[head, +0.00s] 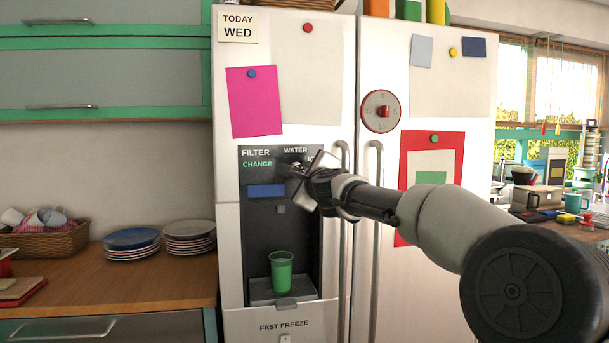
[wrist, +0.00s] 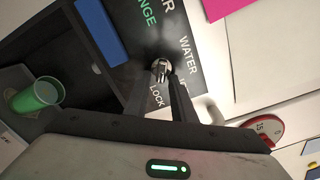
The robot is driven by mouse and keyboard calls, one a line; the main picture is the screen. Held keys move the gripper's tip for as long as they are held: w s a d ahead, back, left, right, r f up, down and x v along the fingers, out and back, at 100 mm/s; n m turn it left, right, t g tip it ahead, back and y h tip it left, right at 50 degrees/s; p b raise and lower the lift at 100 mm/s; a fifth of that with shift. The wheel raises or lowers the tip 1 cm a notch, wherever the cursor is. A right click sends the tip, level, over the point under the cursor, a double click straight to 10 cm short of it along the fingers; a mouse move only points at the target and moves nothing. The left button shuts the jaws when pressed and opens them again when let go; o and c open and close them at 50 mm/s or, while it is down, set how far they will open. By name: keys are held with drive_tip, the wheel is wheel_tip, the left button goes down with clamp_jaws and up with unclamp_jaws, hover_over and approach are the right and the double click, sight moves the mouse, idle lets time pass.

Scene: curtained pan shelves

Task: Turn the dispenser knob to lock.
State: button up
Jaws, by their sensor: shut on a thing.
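The dispenser (head: 262,220) is a dark recessed panel in the white fridge door, lettered FILTER, CHANGE and WATER. Its small metallic knob (wrist: 161,68) shows in the wrist view, between the words WATER and LOCK; a third label is partly covered. My gripper (wrist: 165,82) is at the panel with its dark fingers shut on the knob. I cannot tell exactly which label the knob points to.
A green cup (head: 281,272) stands on the dispenser's tray (head: 262,296), below my gripper. Vertical door handles (head: 375,250) stick out close to my wrist. A round red dial (head: 381,111) is on the right door. Stacked plates (head: 132,240) sit on the left counter.

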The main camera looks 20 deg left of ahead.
idle(0.3)
drive_tip(key=o, duration=0.7)
drive_tip(key=shift+o, duration=0.2)
